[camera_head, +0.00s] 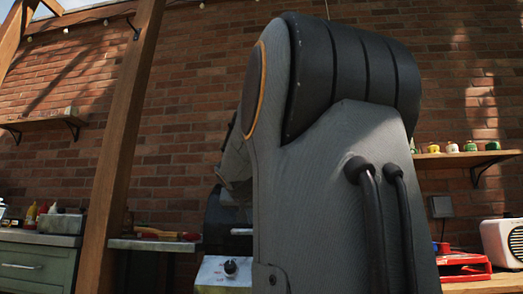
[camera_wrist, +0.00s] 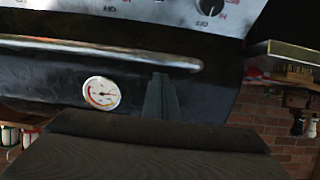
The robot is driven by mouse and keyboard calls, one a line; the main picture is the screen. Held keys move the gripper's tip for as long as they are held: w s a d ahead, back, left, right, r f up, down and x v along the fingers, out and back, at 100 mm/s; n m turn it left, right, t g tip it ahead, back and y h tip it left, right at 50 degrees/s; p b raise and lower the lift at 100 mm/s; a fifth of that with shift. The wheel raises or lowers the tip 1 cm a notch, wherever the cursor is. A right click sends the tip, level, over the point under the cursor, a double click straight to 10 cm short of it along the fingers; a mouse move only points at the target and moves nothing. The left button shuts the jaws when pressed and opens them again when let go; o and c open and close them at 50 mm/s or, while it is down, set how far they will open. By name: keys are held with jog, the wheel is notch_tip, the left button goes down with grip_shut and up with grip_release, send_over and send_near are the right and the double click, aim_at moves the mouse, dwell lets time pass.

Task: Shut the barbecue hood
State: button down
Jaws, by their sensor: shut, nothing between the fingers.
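The barbecue's dark hood (camera_wrist: 45,85) fills much of the wrist view, which appears upside down. A round white thermometer (camera_wrist: 101,93) sits on the hood, and a metal bar handle (camera_wrist: 95,51) runs along it. The pale control panel (camera_wrist: 160,8) lies close beyond the handle; whether a gap remains is unclear. My gripper (camera_wrist: 161,80) is shut and empty, its fingers in front of the hood near the handle; I cannot tell whether they touch. In the head view my arm hides most of the barbecue; only part of the control panel (camera_head: 222,272) and a knob show clearly.
A wooden post (camera_head: 122,140) stands left of the barbecue. A side shelf (camera_head: 152,244) with red items lies between them. A green cabinet (camera_head: 30,265) is far left. A red case (camera_head: 463,266) and a white radio (camera_head: 500,242) stand at right, below a wall shelf (camera_head: 465,159).

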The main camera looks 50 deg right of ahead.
jog(key=shift+d+f+b, duration=0.1)
jog(key=shift+f+b, duration=1.8)
jog(key=shift+f, duration=0.8)
jog(key=s+a+r+p, duration=0.1)
jog(key=s+a+p, duration=0.5)
jog(key=a, duration=0.4)
jog(key=shift+s+r, duration=0.35)
jog(key=shift+r, duration=0.05)
